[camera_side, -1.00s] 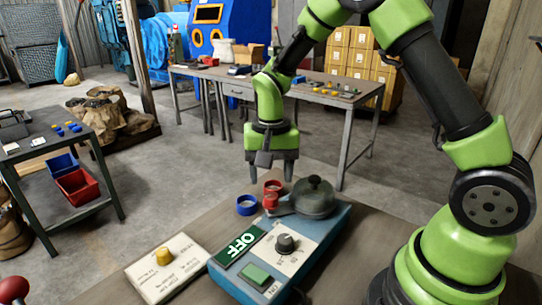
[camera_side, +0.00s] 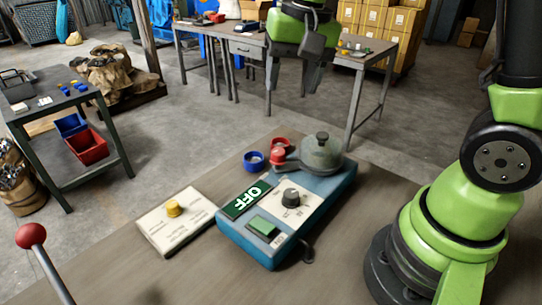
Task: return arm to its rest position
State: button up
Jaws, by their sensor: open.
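My gripper (camera_side: 291,88) hangs above and behind the work table, near the top of the side view. Its two grey fingers point down and stand apart with nothing between them. Below it on the table is a blue control box (camera_side: 264,245) with a black knob (camera_side: 291,198), a green button (camera_side: 262,226), a green OFF plate (camera_side: 247,199) and a grey lidded pot-like part (camera_side: 322,155). The gripper is clear of all of these. Most of my upper arm is cut off by the top edge.
A cream panel with a yellow button (camera_side: 174,208) lies left of the box. A blue ring (camera_side: 254,161) and red parts (camera_side: 277,156) sit behind it. A red-knobbed lever (camera_side: 31,236) stands at front left. A side table (camera_side: 45,104) and a rear bench (camera_side: 245,47) stand beyond.

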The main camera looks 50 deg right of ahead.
jog(key=s+a+r+n+t, duration=0.1)
jog(key=s+r+n+t, duration=0.1)
jog(key=s, duration=0.5)
jog(key=s+a+r+n+t+y, duration=0.1)
jog(key=s+a+r+n+t, duration=0.1)
jog(key=s, duration=0.5)
jog(key=shift+r+t+y, duration=0.3)
jog(key=shift+r+t, duration=0.3)
jog(key=shift+r, duration=0.45)
